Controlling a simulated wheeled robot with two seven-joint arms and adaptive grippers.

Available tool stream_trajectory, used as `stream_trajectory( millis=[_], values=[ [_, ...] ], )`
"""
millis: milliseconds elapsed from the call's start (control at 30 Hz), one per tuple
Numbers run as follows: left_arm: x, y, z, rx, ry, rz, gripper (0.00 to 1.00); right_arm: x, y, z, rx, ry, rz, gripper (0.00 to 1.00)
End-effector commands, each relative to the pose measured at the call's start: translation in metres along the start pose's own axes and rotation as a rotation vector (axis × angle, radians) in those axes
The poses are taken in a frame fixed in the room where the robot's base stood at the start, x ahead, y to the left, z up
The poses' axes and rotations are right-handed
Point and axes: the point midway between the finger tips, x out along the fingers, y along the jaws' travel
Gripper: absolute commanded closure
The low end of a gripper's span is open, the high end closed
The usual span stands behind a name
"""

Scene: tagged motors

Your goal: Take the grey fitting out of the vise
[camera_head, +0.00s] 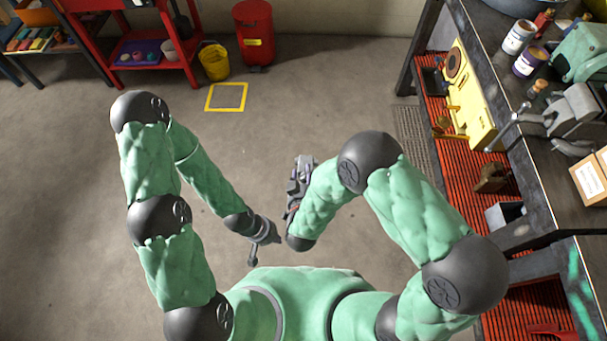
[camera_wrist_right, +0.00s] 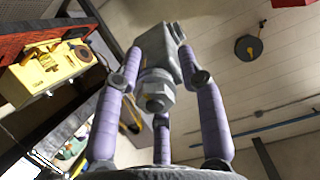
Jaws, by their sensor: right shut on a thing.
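The grey fitting (camera_wrist_right: 156,88), a blocky metal piece with a hex end, is between the purple fingers of my right gripper (camera_wrist_right: 160,62) in the right wrist view. The fingers are shut on it. In the head view my right gripper (camera_head: 300,175) is over open floor in front of my body, well away from the vise. The grey vise (camera_head: 574,108) is on the dark bench at the right. Its jaws are too small to see into clearly. My left gripper (camera_head: 262,238) is low, near my body, and its finger opening is unclear.
A yellow machine (camera_head: 470,92) stands on a red slatted shelf below the bench edge. Jars (camera_head: 518,36) and a cardboard box (camera_head: 591,180) flank the vise. A red bin (camera_head: 254,32) and yellow bucket (camera_head: 214,61) stand at the back. The middle floor is clear.

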Motion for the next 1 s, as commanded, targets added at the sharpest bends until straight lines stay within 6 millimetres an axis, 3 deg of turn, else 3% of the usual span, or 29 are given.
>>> stream_trajectory(
  millis=[167, 333, 633, 900, 1000],
  values=[
    [0.018, -0.007, 0.000, 0.000, -0.001, 0.000, 1.00, -0.007, -0.001, 0.013, 0.000, 0.075, -0.003, 1.00],
    [0.018, -0.007, -0.001, 0.000, 0.000, 0.000, 1.00, -0.018, -0.001, 0.026, 0.002, 0.078, -0.002, 1.00],
    [0.018, -0.006, -0.001, 0.000, 0.000, 0.000, 1.00, -0.019, -0.001, 0.027, 0.003, 0.076, -0.001, 1.00],
    [0.014, 0.000, -0.002, 0.009, -0.044, 0.008, 0.25, -0.019, -0.001, 0.027, 0.003, 0.075, -0.001, 1.00],
    [0.007, 0.006, -0.001, 0.020, -0.103, 0.010, 0.03, -0.019, -0.001, 0.027, 0.003, 0.075, -0.001, 1.00]
  ],
)
